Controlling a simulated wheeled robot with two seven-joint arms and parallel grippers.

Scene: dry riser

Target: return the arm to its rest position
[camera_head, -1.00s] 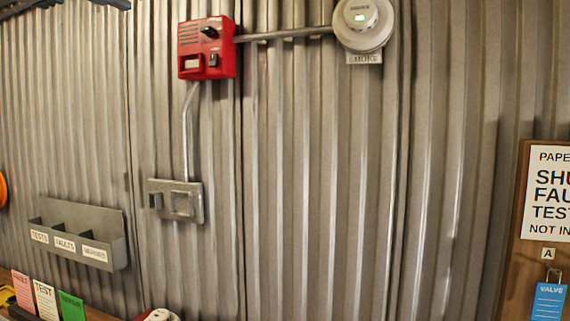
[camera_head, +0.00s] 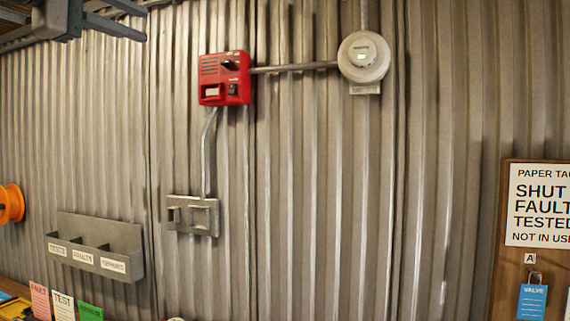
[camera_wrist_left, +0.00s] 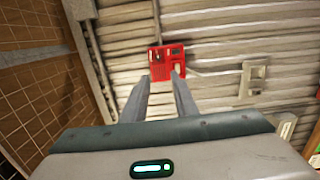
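My left gripper (camera_head: 122,18) is at the top left of the head view, high in front of the corrugated wall. In the left wrist view its two fingers (camera_wrist_left: 162,88) stand apart with nothing between them. The red box (camera_wrist_left: 173,62) on the wall shows just beyond the fingertips in that view, apart from them as far as I can tell. My right gripper is in neither view.
An orange reel (camera_head: 10,204) is at left. Coloured cards (camera_head: 63,306) stand lower left. A tag board (camera_head: 507,262) is at right.

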